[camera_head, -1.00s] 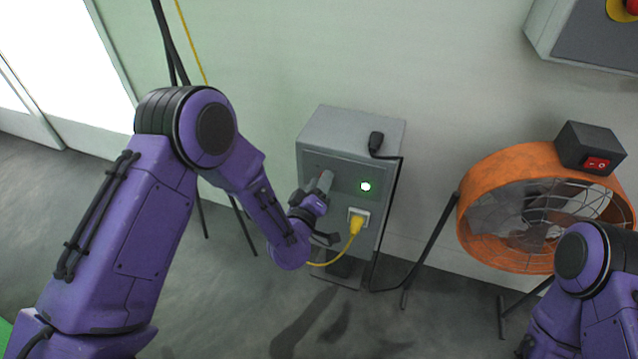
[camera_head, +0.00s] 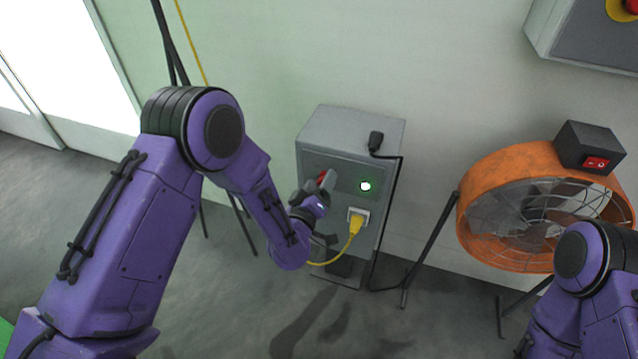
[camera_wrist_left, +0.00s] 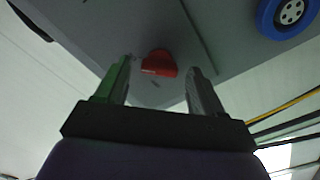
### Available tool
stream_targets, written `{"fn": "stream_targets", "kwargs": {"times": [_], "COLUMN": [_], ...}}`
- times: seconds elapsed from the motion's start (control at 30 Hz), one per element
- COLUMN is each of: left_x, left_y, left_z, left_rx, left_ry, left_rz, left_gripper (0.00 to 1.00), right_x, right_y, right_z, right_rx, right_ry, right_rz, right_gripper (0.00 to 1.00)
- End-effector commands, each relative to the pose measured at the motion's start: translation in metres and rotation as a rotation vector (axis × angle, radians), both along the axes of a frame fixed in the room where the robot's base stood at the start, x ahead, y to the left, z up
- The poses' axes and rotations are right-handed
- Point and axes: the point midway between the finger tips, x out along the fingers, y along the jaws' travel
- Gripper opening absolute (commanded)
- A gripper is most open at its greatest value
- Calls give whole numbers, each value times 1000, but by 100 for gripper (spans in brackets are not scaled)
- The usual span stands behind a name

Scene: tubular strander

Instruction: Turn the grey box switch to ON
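The grey box (camera_head: 350,131) stands against the wall, with a panel on its front. Its red switch (camera_head: 321,179) is partly hidden by my left gripper (camera_head: 325,184) in the head view. In the left wrist view the red switch (camera_wrist_left: 159,63) shows just beyond and between the two fingertips of my left gripper (camera_wrist_left: 160,74). The fingers are apart, with a gap on each side of the switch. I cannot read the switch's markings. My right gripper is out of view; only part of my right arm shows at lower right.
A lit green-white lamp (camera_head: 365,186) and a yellow plug (camera_head: 356,224) with its cable are on the box front, right of the switch. A black cable (camera_head: 399,215) hangs down the box's right side. An orange fan (camera_head: 483,186) stands further right.

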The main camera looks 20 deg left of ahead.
Motion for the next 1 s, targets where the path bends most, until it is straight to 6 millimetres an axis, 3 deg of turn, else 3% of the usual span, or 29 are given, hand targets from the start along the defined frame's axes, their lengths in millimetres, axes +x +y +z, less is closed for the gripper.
{"fn": "stream_targets", "kwargs": {"times": [0.17,0.27,0.5,0.7,1.0], "left_x": [-1,-12,-69,-100,-106], "left_y": [0,0,2,3,4], "left_z": [1,1,-1,0,1], "left_rx": [-1,-1,2,1,-1], "left_ry": [-1,0,1,1,-1], "left_rz": [0,-1,-3,-2,1], "left_gripper": [68,68,68,68,68], "right_x": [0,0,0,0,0], "right_y": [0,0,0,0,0], "right_z": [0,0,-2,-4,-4], "right_rx": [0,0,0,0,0], "right_ry": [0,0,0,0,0], "right_rz": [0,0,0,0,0], "right_gripper": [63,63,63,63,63]}}
